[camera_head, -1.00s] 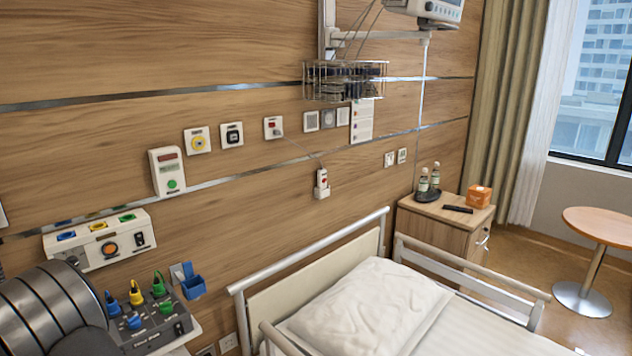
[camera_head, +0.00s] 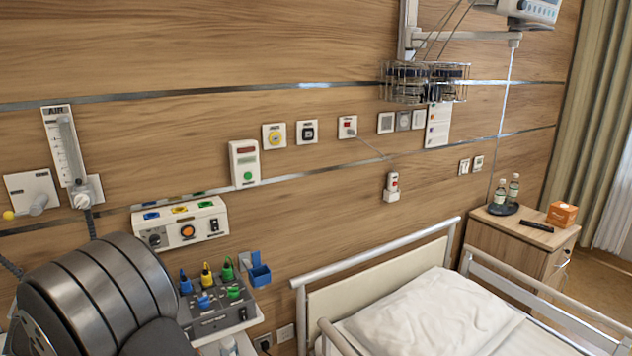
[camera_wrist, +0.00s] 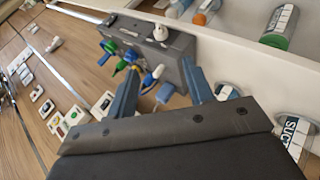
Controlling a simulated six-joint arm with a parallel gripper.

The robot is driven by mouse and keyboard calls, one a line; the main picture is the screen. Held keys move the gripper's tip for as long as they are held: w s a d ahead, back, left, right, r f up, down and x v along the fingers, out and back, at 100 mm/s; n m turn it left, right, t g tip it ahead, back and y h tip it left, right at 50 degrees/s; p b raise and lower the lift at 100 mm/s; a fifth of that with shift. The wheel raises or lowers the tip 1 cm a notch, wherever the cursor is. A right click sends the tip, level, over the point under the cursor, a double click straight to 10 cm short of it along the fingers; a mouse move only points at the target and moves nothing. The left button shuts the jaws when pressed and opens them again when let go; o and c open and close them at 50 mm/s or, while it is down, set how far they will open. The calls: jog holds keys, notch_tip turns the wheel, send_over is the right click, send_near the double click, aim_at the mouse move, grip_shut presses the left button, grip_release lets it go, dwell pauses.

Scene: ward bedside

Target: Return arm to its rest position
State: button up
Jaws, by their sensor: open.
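My gripper (camera_wrist: 162,95) shows in the wrist view with its two blue-grey fingers apart and nothing between them. Past the fingers is a grey control unit (camera_wrist: 172,48) with blue, green and yellow connectors. In the head view my dark ribbed arm fills the lower left, and my gripper does not show there. The same grey control unit (camera_head: 218,314) stands just right of my arm, on a white surface by the wall. I cannot tell how far the fingers are from it.
A white wall panel (camera_head: 180,224) sits close above my arm. An air flowmeter (camera_head: 66,150) is on the wall at left. A blue holder (camera_head: 258,272) is beside the control unit. The bed (camera_head: 375,262) is at right. A green-capped container (camera_wrist: 280,25) stands in a white tray.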

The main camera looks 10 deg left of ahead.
jog(key=shift+m+g+y, duration=0.3)
jog(key=shift+g+y, duration=0.3)
jog(key=shift+g, duration=0.1)
jog(key=x, duration=0.4)
jog(key=w+d+r+x, duration=0.1)
jog(key=x, duration=0.9)
jog(key=shift+w+d+r, duration=0.15)
jog(key=shift+w+d, duration=0.2)
jog(key=shift+w, duration=0.1)
jog(key=shift+w+d+r+m+g+y, duration=0.1)
jog(key=shift+m+g+y, duration=0.05)
jog(key=shift+g+y, duration=0.35)
jog(key=shift+w+d+m+g+y, duration=0.1)
jog(key=shift+m+g+y, duration=0.05)
jog(key=shift+g+y, duration=0.3)
jog(key=shift+w+d+m+g+y, duration=0.1)
jog(key=shift+m+g+y, duration=0.05)
jog(key=shift+g+y, duration=0.45)
jog(key=shift+w+d+m+g+y, duration=0.1)
jog(key=shift+d+m+g+y, duration=0.05)
jog(key=shift+g+y, duration=0.35)
jog(key=shift+g, duration=0.25)
jog(key=v, duration=0.6)
jog(key=shift+r, duration=0.15)
